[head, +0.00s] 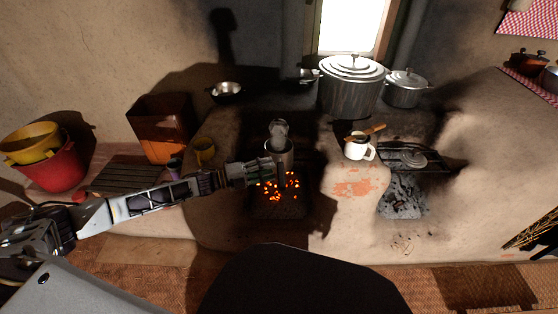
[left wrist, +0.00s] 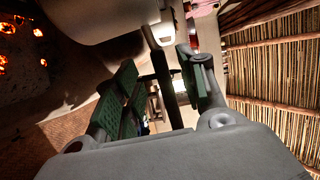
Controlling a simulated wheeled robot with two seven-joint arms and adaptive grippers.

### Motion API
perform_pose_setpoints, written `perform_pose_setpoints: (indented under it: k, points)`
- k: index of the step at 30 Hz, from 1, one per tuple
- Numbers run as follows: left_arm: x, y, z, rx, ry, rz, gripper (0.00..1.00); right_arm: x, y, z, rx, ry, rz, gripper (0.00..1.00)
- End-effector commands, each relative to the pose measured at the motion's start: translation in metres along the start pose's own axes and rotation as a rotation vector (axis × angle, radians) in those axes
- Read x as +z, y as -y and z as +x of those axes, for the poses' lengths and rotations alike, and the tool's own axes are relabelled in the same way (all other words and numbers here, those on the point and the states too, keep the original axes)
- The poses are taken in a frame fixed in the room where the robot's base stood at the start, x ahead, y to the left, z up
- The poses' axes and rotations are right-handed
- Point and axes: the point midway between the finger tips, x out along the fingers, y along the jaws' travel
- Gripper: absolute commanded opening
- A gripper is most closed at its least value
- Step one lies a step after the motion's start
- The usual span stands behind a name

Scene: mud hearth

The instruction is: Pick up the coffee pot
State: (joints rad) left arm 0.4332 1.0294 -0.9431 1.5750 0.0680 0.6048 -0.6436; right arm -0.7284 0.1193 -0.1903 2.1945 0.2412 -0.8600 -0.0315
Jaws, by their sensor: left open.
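The coffee pot (head: 279,152) is a grey metal vessel standing upright over the glowing fire opening of the hearth. In the left wrist view the open fingers (left wrist: 158,75) stand apart, and a large pale rounded surface (left wrist: 95,14), seemingly the pot, fills the top left close ahead. A dark upright bar shows between the fingers; I cannot tell if it is the handle. My right gripper is not in view.
Embers (head: 279,187) glow just below the gripper. A large lidded pot (head: 350,92) stands behind. A grate (head: 410,158) covers the right fire opening.

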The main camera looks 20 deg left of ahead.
Motion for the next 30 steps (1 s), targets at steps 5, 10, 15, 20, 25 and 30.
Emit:
perform_pose_setpoints:
  k: [5,10,15,20,25,30]
  points:
    - [-0.001,0.000,0.007,-0.002,-0.001,0.001,0.41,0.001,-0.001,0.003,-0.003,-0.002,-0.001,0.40]
    - [-0.004,0.000,0.021,-0.003,-0.001,0.001,0.41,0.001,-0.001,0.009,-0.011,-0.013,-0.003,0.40]
    - [-0.006,0.000,0.035,-0.002,-0.001,0.001,0.41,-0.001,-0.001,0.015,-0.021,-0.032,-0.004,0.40]
    - [-0.006,0.000,0.047,-0.002,-0.001,0.001,0.41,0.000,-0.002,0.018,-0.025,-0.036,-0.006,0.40]
    - [-0.006,0.000,0.051,0.000,0.000,0.001,0.41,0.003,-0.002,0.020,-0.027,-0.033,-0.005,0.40]
    - [-0.006,0.000,0.052,0.000,0.000,0.000,0.41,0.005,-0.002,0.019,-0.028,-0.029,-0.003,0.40]
